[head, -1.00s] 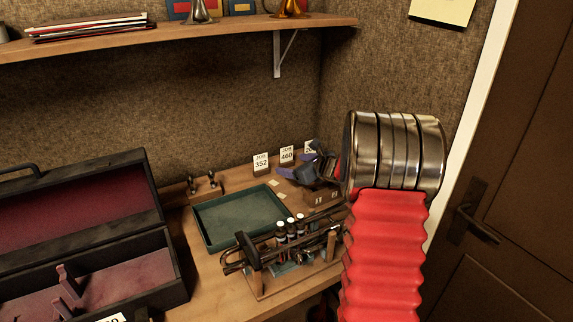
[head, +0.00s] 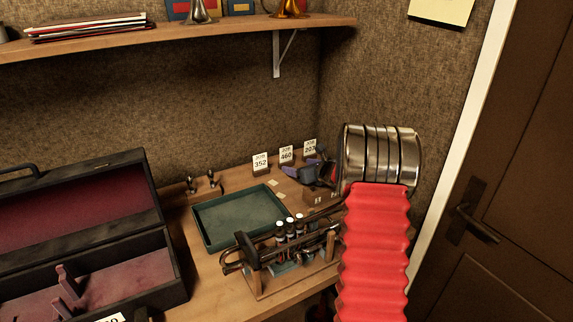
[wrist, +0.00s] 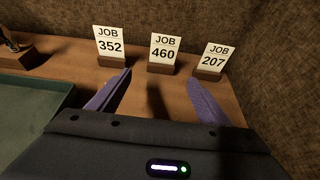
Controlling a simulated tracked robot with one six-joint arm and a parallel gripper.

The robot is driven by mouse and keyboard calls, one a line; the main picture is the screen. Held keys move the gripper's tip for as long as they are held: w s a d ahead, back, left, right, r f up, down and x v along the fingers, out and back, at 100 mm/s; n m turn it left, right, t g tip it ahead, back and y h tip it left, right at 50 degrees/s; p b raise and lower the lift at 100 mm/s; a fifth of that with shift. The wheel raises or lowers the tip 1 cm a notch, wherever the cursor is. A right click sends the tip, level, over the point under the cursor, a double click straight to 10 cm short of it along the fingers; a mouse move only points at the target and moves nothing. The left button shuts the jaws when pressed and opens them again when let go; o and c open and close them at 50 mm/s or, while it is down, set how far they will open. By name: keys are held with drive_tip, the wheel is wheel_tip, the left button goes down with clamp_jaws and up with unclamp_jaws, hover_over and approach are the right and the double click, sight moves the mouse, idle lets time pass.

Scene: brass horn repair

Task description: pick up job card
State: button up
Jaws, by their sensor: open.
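Three white job cards stand upright in small wooden blocks at the back of the bench: job card 352 (head: 260,161), job card 460 (head: 286,155) and job card 207 (head: 310,147). In the wrist view they run left to right as 352 (wrist: 109,42), 460 (wrist: 163,50) and 207 (wrist: 214,58). My gripper (wrist: 156,85) is open and empty, its purple fingers spread wide in front of the cards. Card 460 lies between the two finger lines, beyond the tips. In the head view my gripper (head: 315,167) is partly hidden by my arm.
A green tray (head: 202,232) lies left of the cards. A valve assembly on a wooden stand (head: 290,250) is in front. An open, red-lined case (head: 160,215) stands at left. A shelf (head: 225,36) hangs above. A wall (wrist: 275,60) closes in at right.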

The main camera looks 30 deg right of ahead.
sight(287, 163)
drive_tip(key=shift+x, duration=2.35)
drive_tip(key=shift+w, duration=0.1)
drive_tip(key=shift+x, duration=2.5)
drive_tip(key=shift+d, duration=0.15)
drive_tip(key=shift+c, duration=0.6)
drive_tip(key=c, duration=1.1)
drive_tip(key=shift+r, duration=0.1)
drive_tip(key=shift+c, duration=0.2)
wheel_tip(287, 163, up, 10)
